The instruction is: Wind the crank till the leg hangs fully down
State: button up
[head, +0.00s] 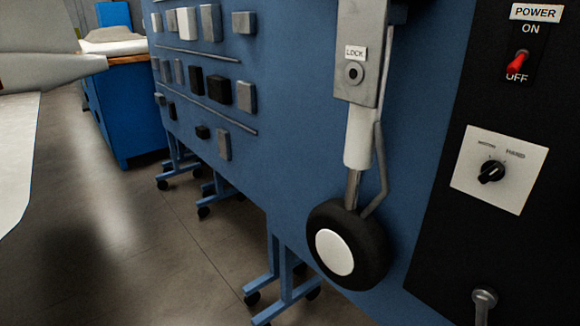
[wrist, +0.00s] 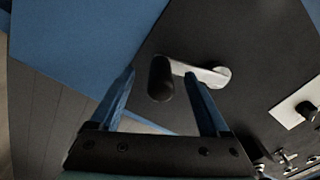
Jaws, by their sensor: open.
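The crank shows in the wrist view: a silver arm (wrist: 205,72) runs from a round hub on the dark panel to a black grip (wrist: 160,80). My gripper (wrist: 160,74) is open, its blue fingers on either side of the grip in the picture. I cannot tell whether they touch it or how deep it sits between them. In the head view the leg (head: 360,137) is a white and metal strut pointing almost straight down along the blue panel, with a black wheel (head: 347,245) at its lower end. My gripper is not in the head view.
A LOCK plate (head: 355,75) covers the leg's top. The black panel holds a red power switch (head: 518,63) at OFF and a rotary knob (head: 491,171). A metal piece (head: 484,297) is cut off below.

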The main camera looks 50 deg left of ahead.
jog(key=s+p, duration=0.3)
jog(key=s, duration=0.4)
dwell(0.4)
dwell(0.5)
